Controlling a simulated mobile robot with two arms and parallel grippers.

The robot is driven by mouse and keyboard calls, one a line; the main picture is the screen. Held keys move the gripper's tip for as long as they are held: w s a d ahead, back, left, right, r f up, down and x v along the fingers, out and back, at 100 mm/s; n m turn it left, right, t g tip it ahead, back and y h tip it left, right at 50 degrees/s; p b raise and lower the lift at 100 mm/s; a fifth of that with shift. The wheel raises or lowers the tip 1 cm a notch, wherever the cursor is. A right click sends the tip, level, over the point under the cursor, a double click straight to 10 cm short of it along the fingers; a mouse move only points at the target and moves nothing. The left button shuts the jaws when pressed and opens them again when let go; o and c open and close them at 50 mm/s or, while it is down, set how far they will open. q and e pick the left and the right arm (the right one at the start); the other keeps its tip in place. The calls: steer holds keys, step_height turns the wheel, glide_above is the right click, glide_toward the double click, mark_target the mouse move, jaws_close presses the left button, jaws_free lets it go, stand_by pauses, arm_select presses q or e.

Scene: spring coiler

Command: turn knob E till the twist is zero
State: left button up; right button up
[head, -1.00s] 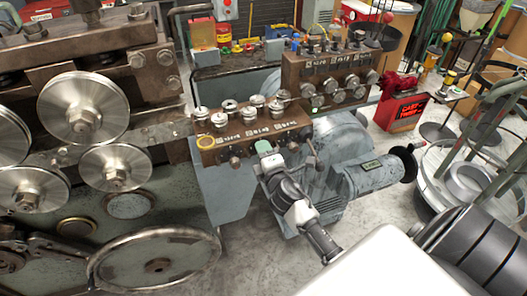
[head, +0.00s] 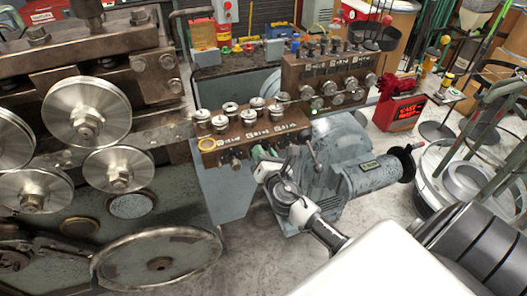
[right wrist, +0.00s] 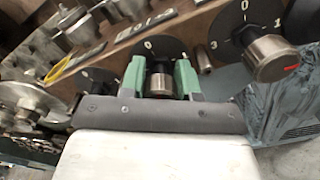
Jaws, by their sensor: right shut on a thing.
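My right gripper (head: 262,154) is at the lower front face of the brown control block (head: 207,160). In the right wrist view its two green fingers (right wrist: 160,78) are closed on the sides of a small metal knob (right wrist: 160,84). A black dial plate (right wrist: 152,47) behind this knob has a "0" at its top. To the right, another knob (right wrist: 272,58) with a red mark sits on a dial with 3, 0 and 1. My left gripper is not in view.
A grey motor (head: 370,178) is below right. Large steel rollers (head: 87,111) and a handwheel (head: 158,262) are on the left.

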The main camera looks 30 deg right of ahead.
steer(key=shift+f+n+p, duration=0.1)
steer(key=shift+n+p, duration=0.5)
steer(key=shift+n, duration=1.3)
steer(key=o, duration=0.6)
steer(key=shift+b+v, duration=1.1)
steer(key=shift+v, duration=4.35)
steer(key=shift+d, duration=0.1)
